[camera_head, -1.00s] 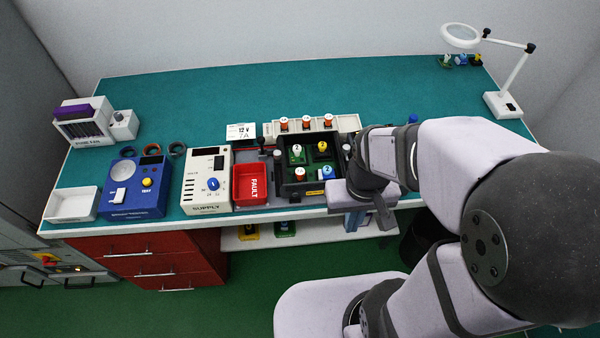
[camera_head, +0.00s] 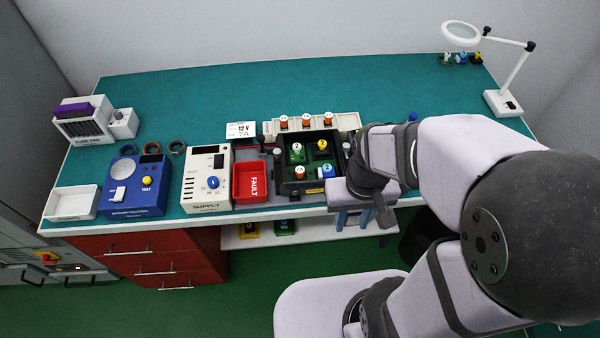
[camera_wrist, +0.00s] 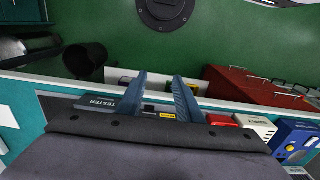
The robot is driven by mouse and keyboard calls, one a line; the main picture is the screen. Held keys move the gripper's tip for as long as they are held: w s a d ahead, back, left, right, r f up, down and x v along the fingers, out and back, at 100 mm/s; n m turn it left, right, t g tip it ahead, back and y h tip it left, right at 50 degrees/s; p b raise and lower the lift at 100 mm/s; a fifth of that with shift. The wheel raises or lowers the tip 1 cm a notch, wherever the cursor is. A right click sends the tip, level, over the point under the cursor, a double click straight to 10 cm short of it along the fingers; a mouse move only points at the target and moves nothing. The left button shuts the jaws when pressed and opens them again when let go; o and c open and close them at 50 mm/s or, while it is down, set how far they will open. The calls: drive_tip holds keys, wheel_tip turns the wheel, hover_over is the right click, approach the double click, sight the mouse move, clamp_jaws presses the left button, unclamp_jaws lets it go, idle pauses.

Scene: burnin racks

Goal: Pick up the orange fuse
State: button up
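Several orange fuses with white tops are in the head view. Three stand in a row in the pale rack (camera_head: 352,121) behind the black tester box: a left one (camera_head: 283,123), a middle one (camera_head: 307,122) and a right one (camera_head: 328,119). Another orange fuse (camera_head: 300,173), marked 7A, stands in the tester box (camera_head: 285,187). My gripper (camera_head: 352,222) hangs at the bench's front edge, right of and in front of the box. In the wrist view its fingers (camera_wrist: 158,98) are apart, with nothing held between them. No orange fuse is clear in the wrist view.
The tester box also holds green, yellow and blue-topped parts. Left of it are a red FAULT bin (camera_head: 250,198), a white supply unit (camera_head: 207,195), a blue tester (camera_head: 133,205) and a white tray (camera_head: 70,218). A magnifier lamp (camera_head: 503,103) stands at right.

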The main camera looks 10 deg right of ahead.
drive_tip(key=m+b, duration=0.2)
drive_tip(key=b, duration=0.7)
hover_over(300, 169)
drive_tip(key=f, duration=0.2)
drive_tip(key=s+f, duration=0.1)
drive_tip(key=f, duration=0.1)
drive_tip(key=shift+f, duration=0.25)
drive_tip(key=shift+w+a+m, duration=0.25)
drive_tip(key=shift+w+m, duration=0.05)
drive_tip(key=shift+w, duration=0.2)
drive_tip(key=shift+d+f+p, duration=0.2)
drive_tip(key=shift+f+p, duration=0.95)
drive_tip(key=shift+f, duration=2.5)
clamp_jaws()
